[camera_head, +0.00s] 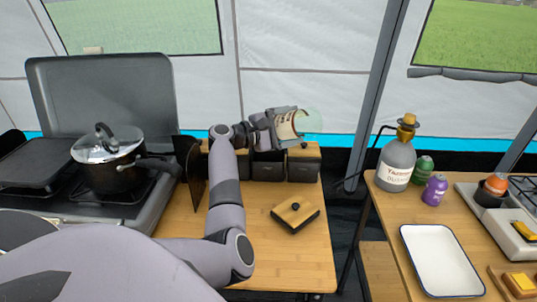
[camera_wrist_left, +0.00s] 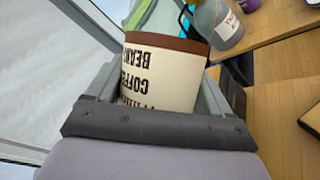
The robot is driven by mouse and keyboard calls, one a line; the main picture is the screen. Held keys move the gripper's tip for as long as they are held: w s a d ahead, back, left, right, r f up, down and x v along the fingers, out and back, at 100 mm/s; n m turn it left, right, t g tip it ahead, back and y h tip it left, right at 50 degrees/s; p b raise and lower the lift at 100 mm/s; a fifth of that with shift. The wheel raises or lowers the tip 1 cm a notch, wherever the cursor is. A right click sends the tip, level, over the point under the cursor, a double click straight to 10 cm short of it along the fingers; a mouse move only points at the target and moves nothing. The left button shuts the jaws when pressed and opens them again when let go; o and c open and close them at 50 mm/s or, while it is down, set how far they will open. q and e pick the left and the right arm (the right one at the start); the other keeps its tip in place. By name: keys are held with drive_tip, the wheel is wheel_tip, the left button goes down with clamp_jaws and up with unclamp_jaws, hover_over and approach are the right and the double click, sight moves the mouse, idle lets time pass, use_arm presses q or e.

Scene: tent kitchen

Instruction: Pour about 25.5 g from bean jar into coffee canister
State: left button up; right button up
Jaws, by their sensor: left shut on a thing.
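The bean jar (camera_head: 287,125) is cream with a brown band at one end. Its lettering, COFFEE BEANS, reads upside down in the left wrist view (camera_wrist_left: 160,75). My left gripper (camera_head: 278,128) is shut on it and holds it tilted above the row of dark canisters. A pale, see-through round shape shows at its right end. The canisters stand at the table's back: a left one (camera_head: 230,165), a middle one (camera_head: 268,167) and a right one (camera_head: 303,168). The middle one's top is hidden; I cannot tell which is the coffee canister. My right gripper is out of view.
A dark square lid with a wooden top and knob (camera_head: 296,211) lies on the wooden table (camera_head: 285,262). A stove with a lidded pot (camera_head: 108,160) stands left. The right table holds a grey bottle (camera_head: 397,163) and white tray (camera_head: 440,262).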

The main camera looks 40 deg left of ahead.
use_arm(q)
drive_tip(key=shift+s+a+r+n+t, duration=0.1)
drive_tip(key=shift+a+r+n+t, duration=0.6)
drive_tip(key=shift+n, duration=0.5)
idle(2.5)
drive_tip(key=d+f+m+g, duration=0.2)
drive_tip(key=m, duration=0.1)
drive_tip(key=shift+d+f, duration=0.1)
drive_tip(key=shift+f, duration=0.05)
